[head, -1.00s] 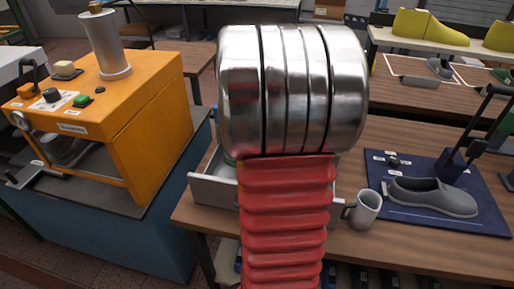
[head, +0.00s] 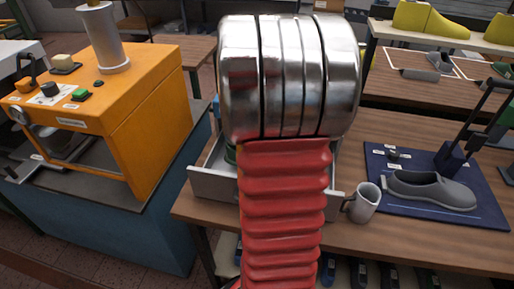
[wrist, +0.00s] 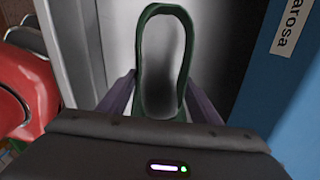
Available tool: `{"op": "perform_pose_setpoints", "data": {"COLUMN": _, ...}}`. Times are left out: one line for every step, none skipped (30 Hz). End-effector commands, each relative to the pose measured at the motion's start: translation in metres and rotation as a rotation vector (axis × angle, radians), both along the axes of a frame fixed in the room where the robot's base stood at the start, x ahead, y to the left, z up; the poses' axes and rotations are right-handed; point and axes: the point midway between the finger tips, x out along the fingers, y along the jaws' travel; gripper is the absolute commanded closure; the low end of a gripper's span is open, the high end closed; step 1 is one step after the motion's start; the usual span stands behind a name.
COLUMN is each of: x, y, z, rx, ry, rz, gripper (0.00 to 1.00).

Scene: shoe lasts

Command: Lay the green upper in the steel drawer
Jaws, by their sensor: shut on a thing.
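The green upper (wrist: 141,48) is a loop-shaped shoe upper with a dark green rim and a grey inside. In the wrist view it sits between the two fingers of my gripper (wrist: 158,84), which is shut on it. The steel drawer (head: 212,186) is an open grey tray on the wooden table in the head view; grey metal of it (wrist: 88,45) shows behind the upper in the wrist view. A bit of green (head: 231,154) shows at the drawer's left inside. My arm hides most of the drawer and my gripper in the head view. Whether the upper touches the drawer floor I cannot tell.
A grey mug (head: 364,203) stands close to the drawer's right. Further right is a blue mat (head: 405,165) with a grey shoe (head: 430,190). An orange machine (head: 150,110) stands at the left. A blue surface with a label (wrist: 258,70) lies right in the wrist view.

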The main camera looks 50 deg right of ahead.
Motion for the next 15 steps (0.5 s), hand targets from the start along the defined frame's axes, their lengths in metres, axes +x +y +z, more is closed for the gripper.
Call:
{"op": "perform_pose_setpoints", "data": {"x": 0.000, "y": 0.000, "z": -0.003, "rx": 0.001, "ry": 0.000, "rz": 0.001, "gripper": 0.66}}
{"op": "perform_pose_setpoints", "data": {"x": 0.000, "y": 0.000, "z": -0.004, "rx": 0.002, "ry": 0.001, "rz": 0.001, "gripper": 0.66}}
{"op": "perform_pose_setpoints", "data": {"x": 0.000, "y": 0.000, "z": -0.006, "rx": 0.003, "ry": 0.002, "rz": 0.001, "gripper": 0.66}}
{"op": "perform_pose_setpoints", "data": {"x": 0.000, "y": 0.000, "z": -0.008, "rx": 0.003, "ry": 0.002, "rz": 0.001, "gripper": 0.66}}
{"op": "perform_pose_setpoints", "data": {"x": 0.000, "y": 0.000, "z": -0.009, "rx": 0.003, "ry": 0.002, "rz": 0.002, "gripper": 0.66}}
{"op": "perform_pose_setpoints", "data": {"x": 0.000, "y": 0.000, "z": -0.011, "rx": 0.004, "ry": 0.003, "rz": 0.002, "gripper": 0.66}}
{"op": "perform_pose_setpoints", "data": {"x": 0.000, "y": 0.000, "z": -0.013, "rx": 0.005, "ry": 0.004, "rz": 0.002, "gripper": 0.66}}
{"op": "perform_pose_setpoints", "data": {"x": 0.000, "y": 0.000, "z": -0.014, "rx": 0.005, "ry": 0.004, "rz": 0.002, "gripper": 0.66}}
{"op": "perform_pose_setpoints", "data": {"x": 0.001, "y": 0.000, "z": -0.016, "rx": 0.005, "ry": 0.004, "rz": 0.003, "gripper": 0.66}}
{"op": "perform_pose_setpoints", "data": {"x": 0.001, "y": 0.000, "z": -0.018, "rx": 0.006, "ry": 0.004, "rz": 0.003, "gripper": 0.66}}
{"op": "perform_pose_setpoints", "data": {"x": 0.001, "y": 0.000, "z": -0.019, "rx": 0.006, "ry": 0.004, "rz": 0.003, "gripper": 0.66}}
{"op": "perform_pose_setpoints", "data": {"x": 0.001, "y": 0.000, "z": -0.021, "rx": 0.006, "ry": 0.004, "rz": 0.003, "gripper": 0.66}}
{"op": "perform_pose_setpoints", "data": {"x": 0.001, "y": 0.000, "z": -0.022, "rx": 0.007, "ry": 0.005, "rz": 0.004, "gripper": 0.66}}
{"op": "perform_pose_setpoints", "data": {"x": 0.001, "y": 0.000, "z": -0.024, "rx": 0.008, "ry": 0.005, "rz": 0.004, "gripper": 0.66}}
{"op": "perform_pose_setpoints", "data": {"x": 0.001, "y": 0.001, "z": -0.026, "rx": 0.008, "ry": 0.005, "rz": 0.004, "gripper": 0.66}}
